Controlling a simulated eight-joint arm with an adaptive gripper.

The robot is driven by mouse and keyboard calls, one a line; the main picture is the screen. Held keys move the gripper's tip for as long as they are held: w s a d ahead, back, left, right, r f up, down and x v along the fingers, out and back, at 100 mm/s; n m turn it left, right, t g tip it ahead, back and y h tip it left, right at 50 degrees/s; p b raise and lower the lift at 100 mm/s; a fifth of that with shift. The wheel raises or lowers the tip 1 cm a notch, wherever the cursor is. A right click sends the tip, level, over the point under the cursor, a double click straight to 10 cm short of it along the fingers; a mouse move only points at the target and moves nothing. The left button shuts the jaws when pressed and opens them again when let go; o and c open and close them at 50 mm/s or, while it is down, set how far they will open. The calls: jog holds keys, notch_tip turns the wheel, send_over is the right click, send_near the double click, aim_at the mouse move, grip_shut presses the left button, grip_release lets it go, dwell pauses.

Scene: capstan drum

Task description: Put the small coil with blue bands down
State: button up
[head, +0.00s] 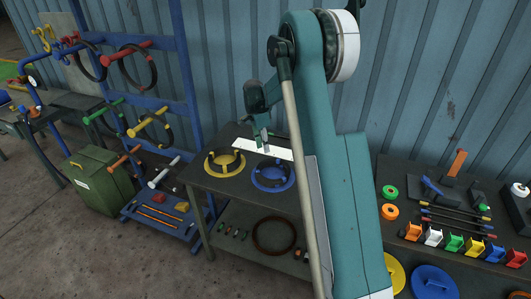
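My gripper (263,141) points down over the dark bench (208,178), just above a white strip (264,149) on its top. Its fingers are small here, and I cannot tell whether they are open or shut, or on anything. A blue round stand (272,185) with dark posts or a dark ring on it lies just below the gripper in the picture. A yellow round stand (224,171) with similar dark parts is to its left. I cannot clearly make out a small coil with blue bands; the bands are too small to tell.
A blue rack (185,60) with dark coils on coloured pegs stands at left. A green box (100,182) is on the floor. A brown ring (273,235) lies on the bench's lower shelf. Another bench at right holds several coloured blocks (453,243).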

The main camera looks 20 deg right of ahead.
jog(key=shift+a+r, duration=0.15)
jog(key=shift+r, duration=0.8)
jog(key=shift+a+r, duration=0.15)
jog(key=shift+r, duration=0.75)
jog(key=s+a+r+n+t, duration=0.2)
jog(key=s+a+r+n, duration=0.3)
jog(key=s+r, duration=0.55)
jog(key=s+a+r+n+t, duration=0.25)
jog(key=s+a+r, duration=0.35)
jog(key=s+r, duration=0.5)
jog(key=s+a+f+n+t, duration=0.1)
jog(key=s+a+n, duration=0.1)
jog(key=s, duration=0.7)
jog(key=s+a+f+n+t+y, duration=0.1)
jog(key=s+a+n, duration=0.2)
jog(key=s, duration=0.7)
jog(key=s+a+f+n+t, duration=0.1)
jog(key=s+a+n, duration=0.2)
jog(key=s, duration=0.6)
jog(key=shift+s+f+n+y, duration=0.35)
jog(key=shift+f+n+y, duration=0.05)
jog(key=shift+n, duration=0.85)
jog(key=shift+a, duration=0.1)
